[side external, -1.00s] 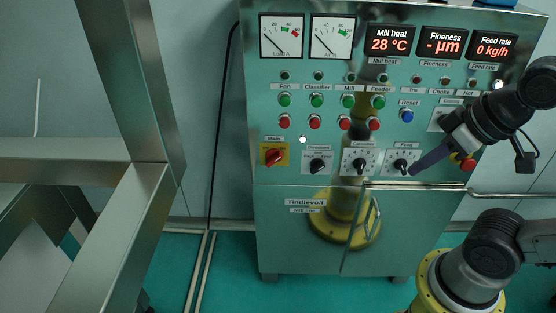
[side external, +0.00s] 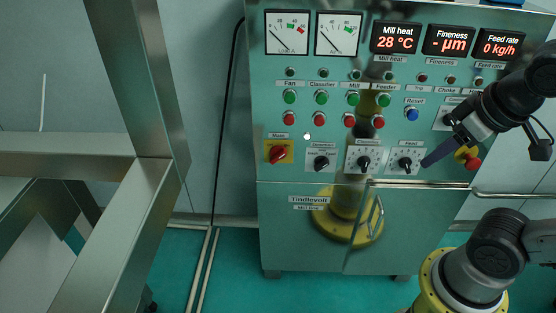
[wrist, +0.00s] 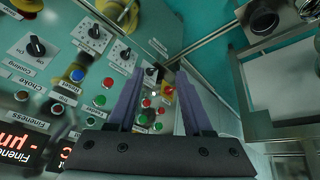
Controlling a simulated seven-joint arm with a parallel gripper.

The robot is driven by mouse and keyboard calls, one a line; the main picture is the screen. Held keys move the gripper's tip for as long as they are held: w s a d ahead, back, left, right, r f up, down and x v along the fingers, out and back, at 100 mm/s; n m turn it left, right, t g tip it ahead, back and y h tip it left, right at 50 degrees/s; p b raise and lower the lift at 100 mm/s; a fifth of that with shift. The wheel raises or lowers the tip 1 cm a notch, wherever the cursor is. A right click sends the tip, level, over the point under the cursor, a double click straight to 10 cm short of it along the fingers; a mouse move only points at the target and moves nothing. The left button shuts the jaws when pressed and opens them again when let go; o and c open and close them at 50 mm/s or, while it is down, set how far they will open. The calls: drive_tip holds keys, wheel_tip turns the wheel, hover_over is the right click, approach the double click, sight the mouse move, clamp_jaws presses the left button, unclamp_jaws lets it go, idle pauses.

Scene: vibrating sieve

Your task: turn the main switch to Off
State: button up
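The main switch (side external: 278,153) is a red rotary handle on a yellow plate, at the lower left of the green control panel (side external: 330,225). Its handle sits at a diagonal. In the wrist view the main switch (wrist: 168,92) shows small, between my fingers but farther off, near the right fingertip. My gripper (side external: 425,162) is near the Feed knob in the side view, well to the right of the main switch. In the wrist view my gripper (wrist: 160,74) is open, its two purple fingers apart with nothing between them. The Off marking is too small to read.
Black knobs line the same row: the one beside the main switch (side external: 321,163), Classifier (side external: 364,163) and Feed (side external: 405,163). Green and red buttons sit above. A red stop button (side external: 472,162) is behind my gripper. A metal frame (side external: 120,240) stands at left.

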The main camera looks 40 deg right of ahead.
drive_tip(key=w+d+r+g+h, duration=0.2)
drive_tip(key=w+d+g+h, duration=0.15)
drive_tip(key=w+d, duration=0.2)
drive_tip(key=w+d+n+h, duration=0.3)
drive_tip(key=w+h, duration=0.4)
drive_tip(key=w, duration=0.5)
drive_tip(key=w+a+f+n+t+h, duration=0.3)
drive_tip(key=w+a+f+n+t, duration=0.4)
drive_tip(key=w, duration=0.6)
drive_tip(key=w+a+f+n+t, duration=0.1)
drive_tip(key=w+a+f+n, duration=0.2)
drive_tip(key=a+f, duration=0.5)
drive_tip(key=n+t+y, duration=0.2)
drive_tip(key=n+t, duration=0.1)
drive_tip(key=n, duration=0.3)
approach(278, 159)
drive_tip(key=x, duration=0.8)
drive_tip(key=shift+w+d, duration=0.25)
clamp_jaws()
